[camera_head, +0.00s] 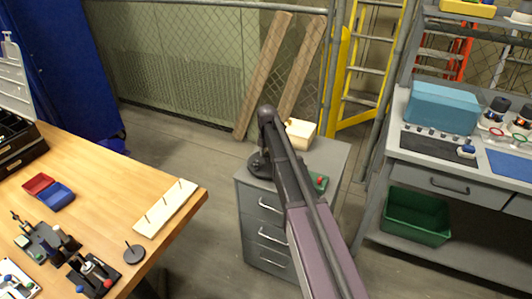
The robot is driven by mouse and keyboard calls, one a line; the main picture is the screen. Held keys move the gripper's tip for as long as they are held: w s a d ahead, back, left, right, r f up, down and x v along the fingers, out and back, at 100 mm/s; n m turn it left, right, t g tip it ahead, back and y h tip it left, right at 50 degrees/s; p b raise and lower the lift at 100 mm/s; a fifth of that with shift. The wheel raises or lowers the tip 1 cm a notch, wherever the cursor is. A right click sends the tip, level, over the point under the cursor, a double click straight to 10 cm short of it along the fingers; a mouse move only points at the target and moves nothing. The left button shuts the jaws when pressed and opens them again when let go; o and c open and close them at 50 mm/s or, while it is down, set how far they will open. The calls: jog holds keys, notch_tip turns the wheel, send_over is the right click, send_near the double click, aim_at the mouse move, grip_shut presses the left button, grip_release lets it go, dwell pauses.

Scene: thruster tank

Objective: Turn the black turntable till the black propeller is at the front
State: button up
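My arm reaches from the bottom edge up over the grey drawer cabinet in the middle. Its far end bends down at a dark joint toward the cabinet top. A dark rounded shape (259,166) sits at the left of that top, under the bend. I cannot tell whether it is the black turntable, part of my gripper, or both overlapping. I cannot make out the black propeller or which way it faces. My gripper's fingers cannot be told apart from the dark shapes there, so its opening is unclear.
The grey cabinet (264,228) also bears a pale block (300,133) and a small board with red and green parts (320,182). A wooden table (100,180) stands left, with a black disc with a peg (134,254). A grey workbench (440,165) stands right. Floor shows between.

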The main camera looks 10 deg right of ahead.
aim_at(267, 153)
jog(key=shift+w+r, duration=0.1)
jog(key=shift+r+p, duration=4.45)
jog(key=shift+p, duration=0.1)
jog(key=s+r+m+p, duration=0.1)
jog(key=s+m, duration=2.4)
jog(key=s, duration=0.4)
jog(key=shift+m, duration=0.4)
